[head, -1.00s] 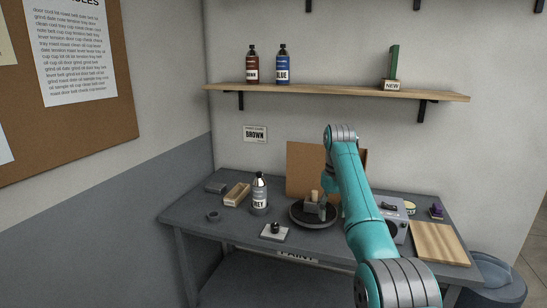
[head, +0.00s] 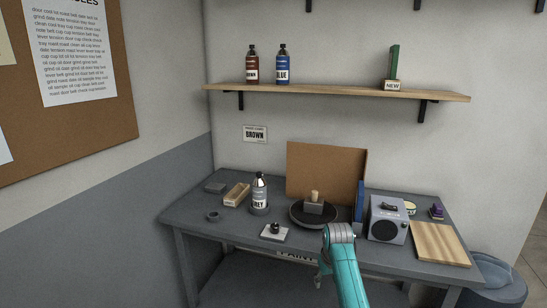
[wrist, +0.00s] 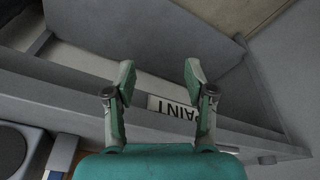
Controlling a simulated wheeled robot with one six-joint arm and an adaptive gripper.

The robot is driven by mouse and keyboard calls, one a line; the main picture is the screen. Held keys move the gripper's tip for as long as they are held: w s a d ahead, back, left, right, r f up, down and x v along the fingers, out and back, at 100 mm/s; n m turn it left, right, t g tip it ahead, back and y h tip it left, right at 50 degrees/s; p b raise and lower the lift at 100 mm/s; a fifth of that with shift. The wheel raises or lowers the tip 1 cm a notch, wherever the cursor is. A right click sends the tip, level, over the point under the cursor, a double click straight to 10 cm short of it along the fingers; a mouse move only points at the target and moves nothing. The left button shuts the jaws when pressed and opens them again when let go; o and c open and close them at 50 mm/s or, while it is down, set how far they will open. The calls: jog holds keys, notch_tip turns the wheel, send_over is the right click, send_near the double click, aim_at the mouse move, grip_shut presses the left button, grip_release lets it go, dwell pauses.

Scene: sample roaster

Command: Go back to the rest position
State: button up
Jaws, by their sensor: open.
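My gripper (wrist: 156,76) is open and empty in the wrist view, with its two green-padded fingers apart. Behind the fingers is the front of the grey table and a white label (wrist: 172,108) reading "PAINT", upside down there. In the head view my teal arm reaches up from the bottom edge, its wrist end in front of the table's front edge. The gripper itself is mostly hidden there behind the arm, with only a small grey part (head: 319,282) showing at the left.
The grey table (head: 195,226) holds a grey-labelled bottle (head: 259,194), a round dark tray (head: 296,215) with a wood-handled block, a radio-like box (head: 387,220) and a wooden board (head: 438,244). A shelf (head: 340,92) with bottles hangs above. A grey bin (head: 492,285) stands at the right.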

jog(key=s+f+t, duration=0.1)
jog(key=s+f, duration=0.6)
jog(key=f, duration=0.3)
jog(key=s+f+t, duration=0.2)
jog(key=s+f, duration=0.5)
jog(key=f, duration=0.2)
jog(key=s+f+m+t, duration=0.1)
jog(key=s+f+t, duration=0.15)
jog(key=s, duration=0.85)
jog(key=s+f+t, duration=0.1)
jog(key=s+f, duration=0.2)
jog(key=s, duration=0.7)
jog(key=s+r+t, duration=0.1)
jog(key=s+r, duration=0.2)
jog(key=s, duration=0.3)
jog(key=s+r+m+t, duration=0.1)
jog(key=s+r, duration=0.2)
jog(key=s, duration=0.3)
jog(key=s+r+t, duration=0.1)
jog(key=s+r, duration=0.2)
jog(key=s, duration=0.4)
jog(key=s+r+t, duration=0.1)
jog(key=s+r, duration=0.5)
jog(key=r, duration=0.4)
jog(key=s+r+t, duration=0.1)
jog(key=s+r, duration=0.6)
jog(key=r, duration=0.3)
jog(key=shift+d+m, duration=0.3)
jog(key=shift+d, duration=0.15)
jog(key=shift+t, duration=0.25)
